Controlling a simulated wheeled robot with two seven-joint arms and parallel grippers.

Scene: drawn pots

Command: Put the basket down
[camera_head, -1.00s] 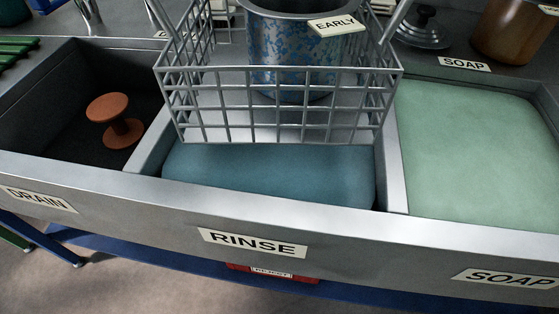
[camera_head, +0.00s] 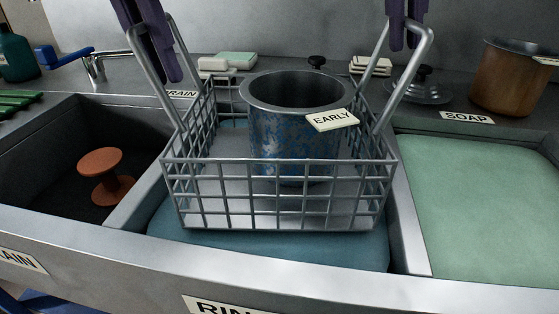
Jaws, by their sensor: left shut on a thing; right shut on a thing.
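The grey wire basket (camera_head: 278,163) has two upright side handles. It is over the rinse basin, in front of a blue surface (camera_head: 270,250) that fills it. I cannot tell whether its base touches that surface. A blue speckled pot (camera_head: 290,140) stands upright in the basket, with an EARLY tag (camera_head: 332,120) at its rim. My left gripper (camera_head: 152,42) is shut on the left handle (camera_head: 150,73). My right gripper (camera_head: 406,28) is shut on the right handle (camera_head: 404,84). Both grippers are partly cut off by the top edge.
The drain basin (camera_head: 45,165) at left holds an orange-brown spool-shaped piece (camera_head: 105,177). The soap basin (camera_head: 485,205) at right is filled with pale green. Behind are a tap (camera_head: 92,62), soap bars (camera_head: 222,62), a lid (camera_head: 420,86) and a copper pot (camera_head: 508,78).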

